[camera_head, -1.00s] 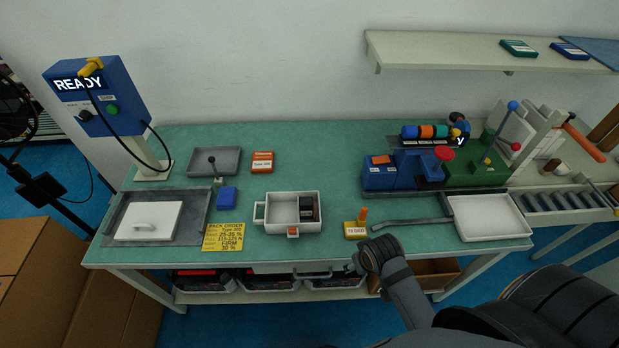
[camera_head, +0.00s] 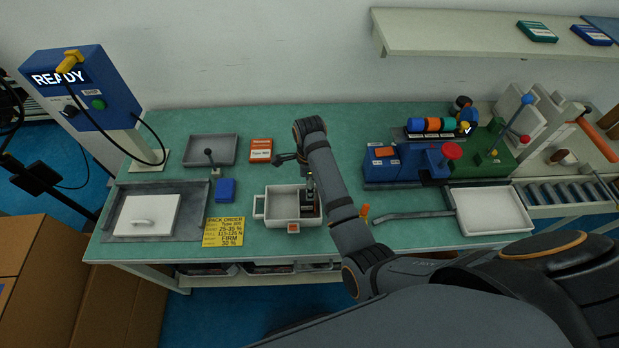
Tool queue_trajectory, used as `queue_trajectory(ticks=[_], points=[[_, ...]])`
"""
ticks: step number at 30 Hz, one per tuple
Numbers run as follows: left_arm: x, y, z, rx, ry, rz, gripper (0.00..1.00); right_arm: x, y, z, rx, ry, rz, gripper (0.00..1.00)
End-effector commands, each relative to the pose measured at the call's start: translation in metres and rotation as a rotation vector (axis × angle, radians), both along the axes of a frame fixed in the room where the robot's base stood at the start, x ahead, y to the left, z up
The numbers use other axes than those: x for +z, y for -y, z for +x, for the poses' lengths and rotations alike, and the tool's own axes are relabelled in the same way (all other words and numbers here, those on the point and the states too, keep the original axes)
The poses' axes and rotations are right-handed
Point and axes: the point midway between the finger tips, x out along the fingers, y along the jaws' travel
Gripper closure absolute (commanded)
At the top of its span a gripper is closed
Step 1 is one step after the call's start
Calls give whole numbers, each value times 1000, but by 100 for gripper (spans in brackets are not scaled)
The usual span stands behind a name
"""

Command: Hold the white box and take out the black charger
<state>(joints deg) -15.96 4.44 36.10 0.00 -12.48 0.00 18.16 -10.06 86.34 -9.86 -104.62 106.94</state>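The white box (camera_head: 275,221) with a handle on its left side stands near the front middle of the green table. The black charger (camera_head: 307,209) is at the right end inside the box, partly hidden by my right gripper and arm. My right arm reaches in from the lower right, and its gripper (camera_head: 309,184) is over the right end of the box, just above the charger. The fingers are small and partly hidden, so I cannot tell whether they touch or grip it.
A yellow order card (camera_head: 223,232) and a blue block (camera_head: 225,190) lie left of the box. An orange box (camera_head: 259,150) lies behind it. A grey tray (camera_head: 212,149) is at back left, a white tray (camera_head: 492,211) at right. A blue-green machine (camera_head: 408,166) stands behind right.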

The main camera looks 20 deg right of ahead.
Motion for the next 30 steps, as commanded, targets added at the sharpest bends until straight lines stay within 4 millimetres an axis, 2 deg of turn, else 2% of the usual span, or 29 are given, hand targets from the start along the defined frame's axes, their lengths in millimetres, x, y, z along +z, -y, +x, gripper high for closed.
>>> queue_trajectory(ticks=[2, 4, 9, 12, 14, 18, 21, 24, 29, 30], points=[[1, 0, 4, 1, 4, 0, 60, -4, 0, -1, 1, -2, 1, 36], [3, 0, -3, 0, -4, 0, 60, -13, 0, -2, 2, -4, -1, 36], [5, -2, -41, 1, -61, 3, 60, -47, 1, -3, 3, -5, -2, 36], [6, -3, -51, 1, -74, 4, 60, -67, 1, -3, 3, -3, 0, 36], [6, -3, -48, 2, -70, 4, 60, -78, 1, -3, 3, -3, 0, 36], [7, -3, -23, 0, -34, 3, 60, -96, 0, -3, 4, -1, -1, 36], [9, -2, -8, -1, -10, 3, 60, -102, 1, -3, 3, 1, 0, 36], [9, -2, -8, -1, -10, 3, 60, -105, 1, -2, 3, 1, 0, 36], [8, -3, -20, -1, -28, 3, 60, -105, 1, -2, 3, 2, -1, 36], [8, -3, -22, 0, -32, 3, 60, -105, 1, -2, 3, 1, 0, 39]])
